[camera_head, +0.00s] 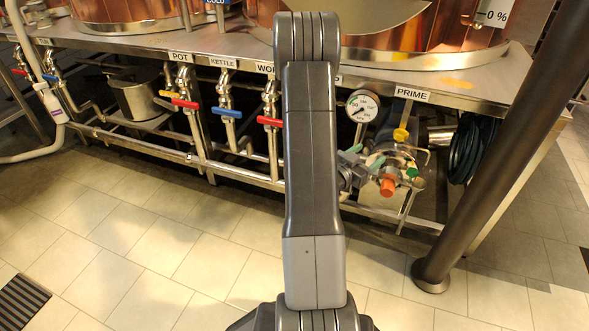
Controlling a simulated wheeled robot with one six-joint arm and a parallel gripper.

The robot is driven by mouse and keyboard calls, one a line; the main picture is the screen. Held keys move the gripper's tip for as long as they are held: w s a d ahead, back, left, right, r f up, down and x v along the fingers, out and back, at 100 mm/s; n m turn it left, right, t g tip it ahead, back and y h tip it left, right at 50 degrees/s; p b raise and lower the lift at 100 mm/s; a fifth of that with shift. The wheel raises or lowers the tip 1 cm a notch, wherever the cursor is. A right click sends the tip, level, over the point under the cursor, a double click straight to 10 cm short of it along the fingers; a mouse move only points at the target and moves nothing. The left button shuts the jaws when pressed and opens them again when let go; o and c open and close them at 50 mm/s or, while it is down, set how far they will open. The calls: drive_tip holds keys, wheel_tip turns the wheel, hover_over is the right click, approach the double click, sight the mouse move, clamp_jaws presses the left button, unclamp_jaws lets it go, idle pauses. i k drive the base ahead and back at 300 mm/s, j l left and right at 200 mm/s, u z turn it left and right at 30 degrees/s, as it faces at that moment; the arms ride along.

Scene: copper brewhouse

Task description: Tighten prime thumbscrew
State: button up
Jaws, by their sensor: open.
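The PRIME label (412,94) is on the bench edge at the right. Below it is a pump assembly (400,160) with a yellow knob (401,135) on top and an orange knob (388,186) at the front. Small green parts show around its head. I cannot tell which of these is the prime thumbscrew. My gripper (364,168) shows partly, just left of the pump head, and is open. My arm hides part of it. I cannot tell whether it touches the pump.
A pressure gauge (363,106) stands just above my gripper. A dark slanted post (500,160) rises at the right, in front of a coiled hose (466,150). Red and blue valve handles (228,112) line the bench at the left. The tiled floor (150,230) is clear.

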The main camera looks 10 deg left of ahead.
sight(399, 134)
drive_tip(key=j+z, duration=0.15)
drive_tip(key=j, duration=0.25)
drive_tip(key=k+j+z, duration=0.1)
drive_tip(key=j, duration=0.25)
drive_tip(key=k+j+z, duration=0.15)
drive_tip(key=j, duration=0.25)
drive_tip(key=j+z, duration=0.15)
drive_tip(key=j, duration=0.25)
drive_tip(key=i+l, duration=0.1)
drive_tip(key=l, duration=0.35)
drive_tip(key=i+l, duration=0.1)
drive_tip(key=l, duration=0.35)
drive_tip(key=i+l+u, duration=0.1)
drive_tip(key=l, duration=0.35)
drive_tip(key=i+l, duration=0.1)
drive_tip(key=l, duration=0.35)
